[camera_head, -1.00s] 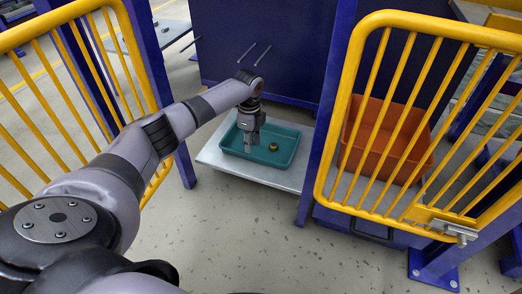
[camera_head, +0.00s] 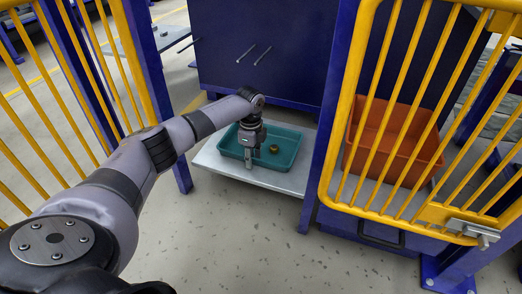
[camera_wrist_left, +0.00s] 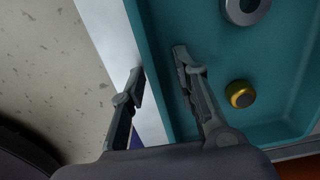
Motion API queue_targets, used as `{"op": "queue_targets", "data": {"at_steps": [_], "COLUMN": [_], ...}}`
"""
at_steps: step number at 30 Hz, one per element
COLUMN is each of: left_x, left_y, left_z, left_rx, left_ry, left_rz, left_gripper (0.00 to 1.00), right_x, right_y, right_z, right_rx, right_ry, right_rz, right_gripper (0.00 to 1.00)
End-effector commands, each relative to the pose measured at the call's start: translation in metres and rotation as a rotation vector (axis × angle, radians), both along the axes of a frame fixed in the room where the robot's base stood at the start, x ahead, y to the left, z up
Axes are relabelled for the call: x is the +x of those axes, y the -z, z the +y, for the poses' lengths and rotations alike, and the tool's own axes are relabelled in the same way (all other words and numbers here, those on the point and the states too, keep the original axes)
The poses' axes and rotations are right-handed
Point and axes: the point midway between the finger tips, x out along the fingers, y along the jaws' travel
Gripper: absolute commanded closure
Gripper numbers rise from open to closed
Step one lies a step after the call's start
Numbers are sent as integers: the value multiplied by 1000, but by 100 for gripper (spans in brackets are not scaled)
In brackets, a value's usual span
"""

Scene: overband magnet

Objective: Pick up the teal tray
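The teal tray (camera_head: 292,152) lies on a pale grey shelf in the head view. Inside it is a small brass-coloured round part (camera_head: 274,149), which also shows in the left wrist view (camera_wrist_left: 240,94). A grey ring (camera_wrist_left: 246,10) lies in the tray in the wrist view. My left gripper (camera_head: 249,162) points down at the tray's near wall. In the wrist view its fingers (camera_wrist_left: 159,62) are apart, one over the tray's inside and one over the shelf outside, with the tray wall between them. I cannot tell whether they touch it. My right gripper is not in view.
The grey shelf (camera_head: 215,160) sticks out from a blue cabinet (camera_head: 270,50). A blue post (camera_head: 330,120) and a yellow barred gate (camera_head: 325,180) stand to the right, with an orange bin (camera_head: 400,125) behind the bars. Another yellow barrier (camera_head: 80,60) is at left. The floor in front is clear.

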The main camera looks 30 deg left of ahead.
Motion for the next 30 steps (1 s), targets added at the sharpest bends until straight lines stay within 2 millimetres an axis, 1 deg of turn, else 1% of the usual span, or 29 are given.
{"op": "queue_targets", "data": {"at_steps": [3,16,30], "left_x": [0,0,0], "left_y": [-1,-1,-1], "left_z": [0,0,0], "left_rx": [0,0,0], "left_ry": [0,0,0], "left_rz": [0,0,1], "left_gripper": [72,100,100], "right_x": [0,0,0], "right_y": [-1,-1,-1], "right_z": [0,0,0], "right_rx": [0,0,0], "right_ry": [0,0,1], "right_rz": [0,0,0], "right_gripper": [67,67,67]}}
